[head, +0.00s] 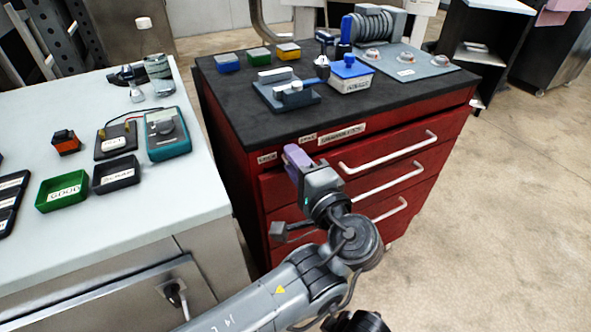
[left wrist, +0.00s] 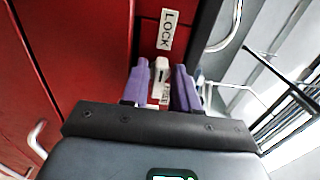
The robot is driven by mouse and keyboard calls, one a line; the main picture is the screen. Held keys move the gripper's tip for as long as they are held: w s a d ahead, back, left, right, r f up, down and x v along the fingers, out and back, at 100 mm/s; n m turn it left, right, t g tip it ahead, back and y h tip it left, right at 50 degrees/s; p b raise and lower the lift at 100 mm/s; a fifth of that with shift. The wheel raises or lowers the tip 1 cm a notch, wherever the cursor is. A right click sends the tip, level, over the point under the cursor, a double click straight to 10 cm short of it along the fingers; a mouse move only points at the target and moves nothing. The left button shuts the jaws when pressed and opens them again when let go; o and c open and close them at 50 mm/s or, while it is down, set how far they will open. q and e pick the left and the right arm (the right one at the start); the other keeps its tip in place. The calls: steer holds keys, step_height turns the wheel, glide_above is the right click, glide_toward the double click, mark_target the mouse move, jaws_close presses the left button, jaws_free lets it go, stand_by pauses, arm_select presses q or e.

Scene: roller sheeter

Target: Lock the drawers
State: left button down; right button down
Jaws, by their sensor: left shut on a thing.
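The red drawer cabinet (head: 228,135) stands in the middle of the head view. Its visible drawers look closed, with white bar handles (head: 388,151) on the front. My left gripper (head: 297,157) is at the upper left of the cabinet front, its purple fingers near the small LOCK labels. In the left wrist view the two purple fingers (left wrist: 160,86) are on either side of a small white lock lever (left wrist: 161,66), shut on it. A LOCK label (left wrist: 167,29) is just above it. The lever is hidden behind the fingers in the head view.
The cabinet's black top holds a blue-lidded box (head: 350,77), a grey clamp fixture (head: 287,92) and a coil on a grey plate. A pale workbench (head: 200,190) with trays and a meter stands at the left. The floor at the right is clear.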

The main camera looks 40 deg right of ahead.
steer(key=shift+a+f, duration=0.1)
steer(key=shift+f, duration=0.1)
stand_by(0.3)
arm_select(q)
steer(key=c, duration=1.1)
jaws_free()
steer(key=shift+c, duration=0.2)
